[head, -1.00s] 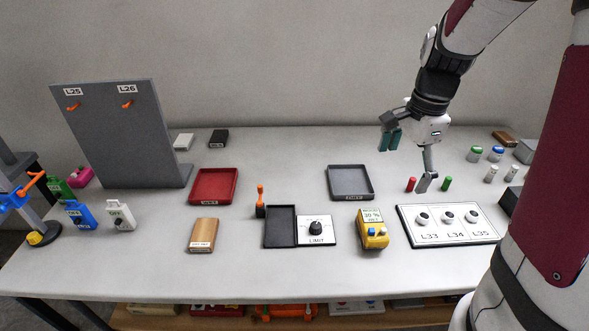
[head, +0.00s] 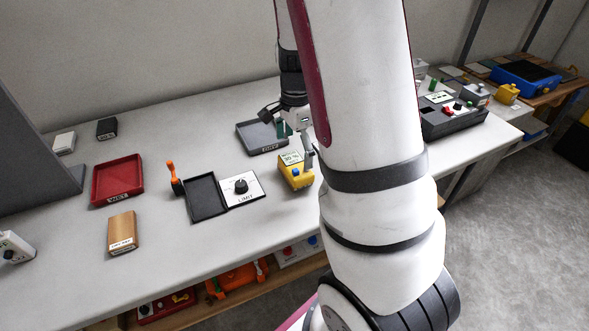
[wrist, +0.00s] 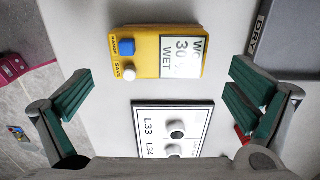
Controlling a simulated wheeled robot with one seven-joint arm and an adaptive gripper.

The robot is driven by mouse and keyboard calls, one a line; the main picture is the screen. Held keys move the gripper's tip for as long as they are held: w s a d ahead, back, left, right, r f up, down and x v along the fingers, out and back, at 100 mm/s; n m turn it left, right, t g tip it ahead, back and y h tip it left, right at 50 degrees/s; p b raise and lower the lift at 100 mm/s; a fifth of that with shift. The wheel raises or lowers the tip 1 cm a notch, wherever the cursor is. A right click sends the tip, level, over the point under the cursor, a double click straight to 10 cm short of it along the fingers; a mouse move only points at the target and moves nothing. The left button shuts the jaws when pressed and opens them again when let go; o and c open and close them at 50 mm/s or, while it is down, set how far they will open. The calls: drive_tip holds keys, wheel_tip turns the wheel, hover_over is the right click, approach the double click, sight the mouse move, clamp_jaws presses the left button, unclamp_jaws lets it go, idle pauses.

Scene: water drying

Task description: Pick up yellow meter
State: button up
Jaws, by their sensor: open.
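The yellow meter (head: 297,180) lies on the table right of the LIMIT dial panel (head: 240,187). In the wrist view the yellow meter (wrist: 146,68) lies flat, with a blue button, a white button and a display reading "30" and "WET". My gripper (head: 294,140) is just above and behind the meter in the head view, partly hidden by my arm. In the wrist view my gripper (wrist: 160,88) is open and empty, its green-padded fingers spread wide, with the meter ahead between them and apart from both.
The white L33/L34 panel (wrist: 199,112) with knobs lies close beside the meter. The grey DRY tray (head: 262,151) is behind it. A black tray (head: 206,197), red WET tray (head: 117,195) and wooden block (head: 122,233) stand left. Table in front of the meter is clear.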

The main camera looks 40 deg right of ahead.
sight(296, 164)
drive_tip(key=shift+f+b, duration=0.6)
drive_tip(key=shift+f, duration=1.8)
drive_tip(key=c, duration=1.2)
drive_tip(key=shift+r, duration=0.15)
